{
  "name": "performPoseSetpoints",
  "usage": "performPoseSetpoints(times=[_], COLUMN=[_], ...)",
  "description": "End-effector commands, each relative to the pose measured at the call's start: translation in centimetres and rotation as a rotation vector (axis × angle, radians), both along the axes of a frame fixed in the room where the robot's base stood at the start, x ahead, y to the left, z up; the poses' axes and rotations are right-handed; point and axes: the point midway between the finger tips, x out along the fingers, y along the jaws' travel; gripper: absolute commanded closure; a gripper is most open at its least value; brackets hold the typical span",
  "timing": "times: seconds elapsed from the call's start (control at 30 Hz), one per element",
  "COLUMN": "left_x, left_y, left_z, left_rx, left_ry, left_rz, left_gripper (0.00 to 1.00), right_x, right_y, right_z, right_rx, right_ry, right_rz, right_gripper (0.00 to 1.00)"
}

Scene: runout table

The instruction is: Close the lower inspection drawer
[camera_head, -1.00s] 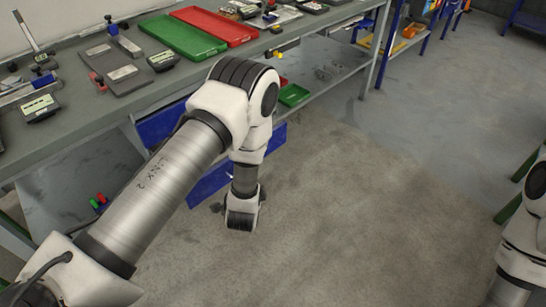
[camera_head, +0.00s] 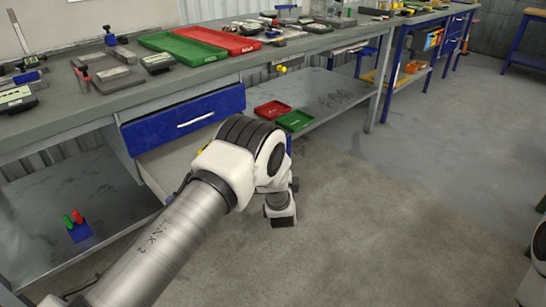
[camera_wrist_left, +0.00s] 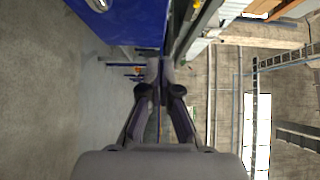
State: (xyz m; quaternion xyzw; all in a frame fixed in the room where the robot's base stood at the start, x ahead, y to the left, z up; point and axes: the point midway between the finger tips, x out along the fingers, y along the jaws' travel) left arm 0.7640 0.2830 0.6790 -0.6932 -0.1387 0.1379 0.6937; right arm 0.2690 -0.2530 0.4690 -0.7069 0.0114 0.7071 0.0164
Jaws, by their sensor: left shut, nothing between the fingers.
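The lower inspection drawer (camera_head: 160,172) stands pulled out under the bench; its pale side shows, and my left arm hides most of its front. Above it is the upper drawer (camera_head: 215,104), with a blue front and a pale bar handle. In the left wrist view a blue drawer front (camera_wrist_left: 135,22) with part of a handle fills the top, close beside the fingers; which drawer it is I cannot tell. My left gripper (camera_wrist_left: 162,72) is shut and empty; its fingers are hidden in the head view. My right gripper is out of view.
The benchtop (camera_head: 95,105) carries a green tray (camera_head: 183,46), a red tray (camera_head: 217,41) and instruments. A lower shelf holds a small red tray (camera_head: 272,110) and a small green tray (camera_head: 295,121). A blue block with pegs (camera_head: 80,231) is at lower left. The floor in front is clear.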

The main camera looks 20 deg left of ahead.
Motion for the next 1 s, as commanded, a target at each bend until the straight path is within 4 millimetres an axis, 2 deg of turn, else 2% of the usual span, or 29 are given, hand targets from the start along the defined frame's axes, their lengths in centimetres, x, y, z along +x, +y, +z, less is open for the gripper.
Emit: performPoseSetpoints(times=[0.1, 0.2, 0.33, 0.83, 1.0], left_x=[2.3, 2.8, 3.4, 3.6, 4.0], left_y=[1.1, 2.9, 4.1, 4.7, 5.7], left_z=[-0.2, -0.2, -0.1, -0.1, -0.2], left_rx=[-0.001, -0.001, -0.001, -0.002, -0.001], left_ry=[-0.003, 0.001, 0.001, 0.001, 0.001], left_rz=[0.001, 0.002, 0.0, 0.0, 0.0], left_gripper=[1.0, 1.0, 1.0, 1.0, 1.0], right_x=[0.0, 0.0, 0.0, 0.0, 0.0], right_y=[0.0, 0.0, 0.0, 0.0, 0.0], right_z=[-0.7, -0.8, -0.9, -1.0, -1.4], right_rx=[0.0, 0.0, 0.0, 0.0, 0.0], right_ry=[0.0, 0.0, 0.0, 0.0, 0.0], right_rz=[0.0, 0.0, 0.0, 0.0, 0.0], right_gripper=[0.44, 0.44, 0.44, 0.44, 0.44])
